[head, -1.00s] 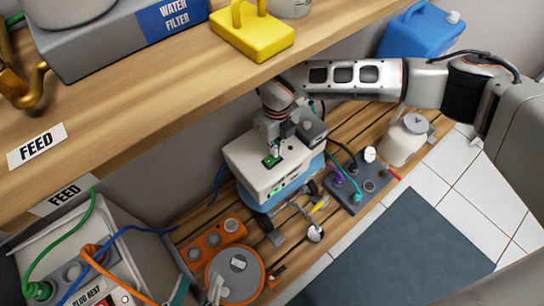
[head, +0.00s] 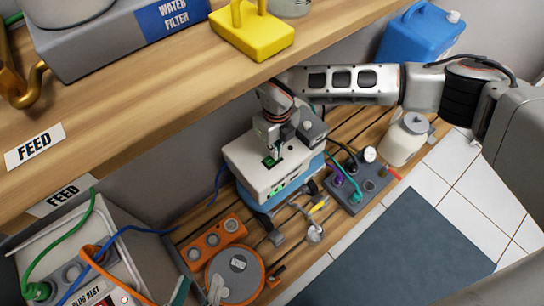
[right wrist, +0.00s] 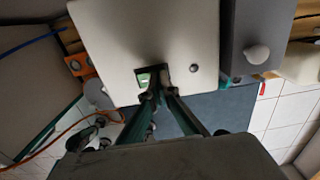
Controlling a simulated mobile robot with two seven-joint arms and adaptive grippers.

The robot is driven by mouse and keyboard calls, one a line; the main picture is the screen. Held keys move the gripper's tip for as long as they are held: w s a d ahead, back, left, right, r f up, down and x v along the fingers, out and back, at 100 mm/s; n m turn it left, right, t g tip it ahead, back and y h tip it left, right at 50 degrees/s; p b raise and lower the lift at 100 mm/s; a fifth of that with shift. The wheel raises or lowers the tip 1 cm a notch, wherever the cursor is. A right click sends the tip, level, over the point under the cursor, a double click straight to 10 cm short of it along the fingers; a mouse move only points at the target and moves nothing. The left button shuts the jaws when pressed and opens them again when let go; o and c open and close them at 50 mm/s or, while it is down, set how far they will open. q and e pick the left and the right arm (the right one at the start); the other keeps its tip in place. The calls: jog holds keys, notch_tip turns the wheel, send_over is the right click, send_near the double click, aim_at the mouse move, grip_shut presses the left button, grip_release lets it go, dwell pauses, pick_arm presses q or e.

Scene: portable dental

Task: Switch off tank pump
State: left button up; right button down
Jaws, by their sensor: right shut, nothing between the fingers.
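The tank pump (head: 250,168) is a white box on a blue base, standing on the slatted lower shelf. In its top is a dark recess with a green-lit switch (head: 270,161). The recess and some green also show in the right wrist view (right wrist: 145,79), close ahead of the fingers. My right gripper (head: 277,152) points down at the pump top, with its fingertips at or just above the switch; contact cannot be told. Its dark fingers (right wrist: 157,92) are shut and empty, and partly cover the recess.
A grey block with cables (head: 357,190) and a white bottle (head: 403,140) stand right of the pump. Orange fittings (head: 214,238) lie front left. The upper wooden shelf (head: 150,112) overhangs on the left. A dark mat (head: 400,250) lies on the tiled floor.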

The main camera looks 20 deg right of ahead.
pick_arm(q)
jog(key=shift+f, duration=0.1)
pick_arm(e)
jog(key=shift+w+r+p, duration=0.1)
jog(key=shift+r+p, duration=0.45)
jog(key=shift+r, duration=0.35)
jog(key=shift+r+p, duration=1.65)
jog(key=shift+r, duration=1)
pick_arm(q)
jog(key=w+r+t, duration=0.1)
jog(key=w+r, duration=0.2)
jog(key=r, duration=0.5)
jog(key=shift+r+m+t, duration=0.25)
jog(key=shift+m+t, duration=0.05)
jog(key=shift+t, duration=0.1)
pick_arm(e)
jog(key=shift+f, duration=0.1)
pick_arm(q)
jog(key=shift+w, duration=0.1)
